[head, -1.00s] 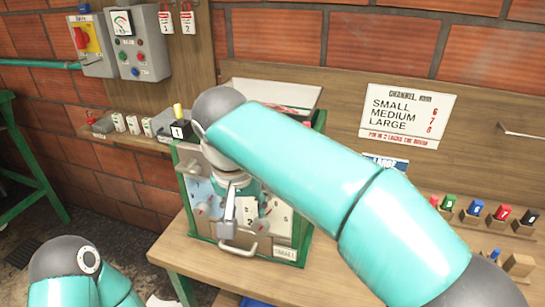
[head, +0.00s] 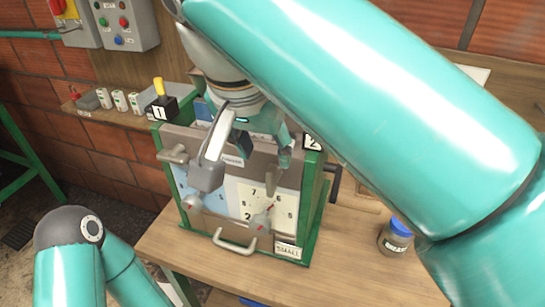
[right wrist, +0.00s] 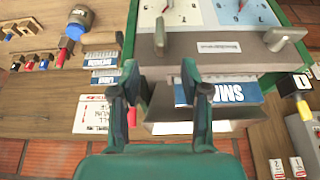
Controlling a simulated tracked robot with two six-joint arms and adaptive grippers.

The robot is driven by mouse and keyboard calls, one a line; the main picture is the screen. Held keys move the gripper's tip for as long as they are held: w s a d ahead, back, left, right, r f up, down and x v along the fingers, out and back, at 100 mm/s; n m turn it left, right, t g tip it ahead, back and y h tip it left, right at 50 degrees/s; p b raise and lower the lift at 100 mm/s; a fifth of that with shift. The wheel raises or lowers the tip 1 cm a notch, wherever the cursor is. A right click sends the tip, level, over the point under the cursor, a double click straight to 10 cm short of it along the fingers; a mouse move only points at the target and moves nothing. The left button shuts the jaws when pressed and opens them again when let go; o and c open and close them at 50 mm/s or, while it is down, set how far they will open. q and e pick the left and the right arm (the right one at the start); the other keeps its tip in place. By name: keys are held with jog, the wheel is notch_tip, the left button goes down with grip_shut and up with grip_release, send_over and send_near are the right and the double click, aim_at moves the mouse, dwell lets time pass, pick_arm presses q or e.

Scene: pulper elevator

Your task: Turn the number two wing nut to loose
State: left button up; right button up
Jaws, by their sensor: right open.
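The number two wing nut (head: 272,182) is a grey vane on the right of the machine's grey-brown top bar (head: 215,150), near a black tag marked 2 (head: 312,142). It stands roughly upright in the head view. It also shows in the right wrist view (right wrist: 160,38), beyond my fingertips. The other wing nut (head: 172,155) lies roughly sideways at the bar's left end and shows in the right wrist view (right wrist: 285,37). My right gripper (head: 265,150) is just above the number two wing nut, open and empty, its fingers (right wrist: 158,92) apart. My left gripper is out of view.
Two dials with pointer knobs (head: 260,220) and a front handle (head: 234,244) are below the bar. A black block marked 1 with a yellow knob (head: 158,88) stands at the left. A blue-lidded jar (head: 396,236) stands on the bench, right. My right arm covers much of the head view.

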aim_at(270, 171)
jog(key=b+x, duration=0.1)
jog(key=x, duration=0.6)
jog(key=shift+f+b, duration=0.3)
jog(key=shift+f, duration=0.05)
grip_shut()
